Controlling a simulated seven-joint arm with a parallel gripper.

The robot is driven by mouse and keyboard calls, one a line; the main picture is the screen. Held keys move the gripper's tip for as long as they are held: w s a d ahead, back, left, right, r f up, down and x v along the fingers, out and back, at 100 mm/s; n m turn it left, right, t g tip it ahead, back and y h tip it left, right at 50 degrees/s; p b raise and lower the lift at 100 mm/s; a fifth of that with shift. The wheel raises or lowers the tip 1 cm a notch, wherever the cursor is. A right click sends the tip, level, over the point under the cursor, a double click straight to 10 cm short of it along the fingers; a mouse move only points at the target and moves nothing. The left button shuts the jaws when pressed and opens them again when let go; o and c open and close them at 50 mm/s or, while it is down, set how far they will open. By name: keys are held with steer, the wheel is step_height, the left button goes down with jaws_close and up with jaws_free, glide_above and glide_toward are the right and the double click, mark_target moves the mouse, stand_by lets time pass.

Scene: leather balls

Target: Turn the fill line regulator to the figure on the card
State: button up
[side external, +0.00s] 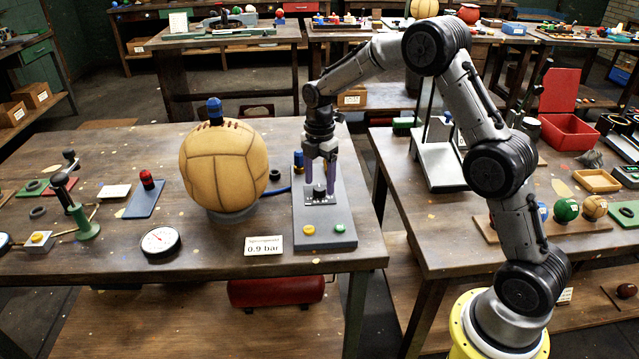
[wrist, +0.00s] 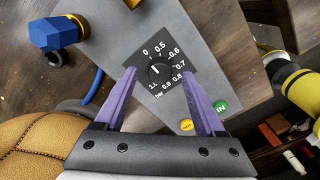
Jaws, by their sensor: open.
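The mark points roughly towards the 0 side; the exact figure is unclear. The plate sits on a grey panel (side external: 318,222). My gripper (side external: 320,188) points down over the knob, its purple fingers open on either side of it; in the wrist view the fingers (wrist: 160,74) flank the dial. I cannot tell whether they touch the knob. The white card (side external: 264,246) reads 0.9 bar.
A tan leather ball (side external: 222,168) stands left of the panel, with a blue fitting (side external: 214,110) on top. A round gauge (side external: 160,241) lies front left. A green IN button (wrist: 220,107) and a yellow OUT button (wrist: 186,125) are on the panel.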

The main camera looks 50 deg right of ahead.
steer(key=shift+f, duration=0.7)
jaws_close()
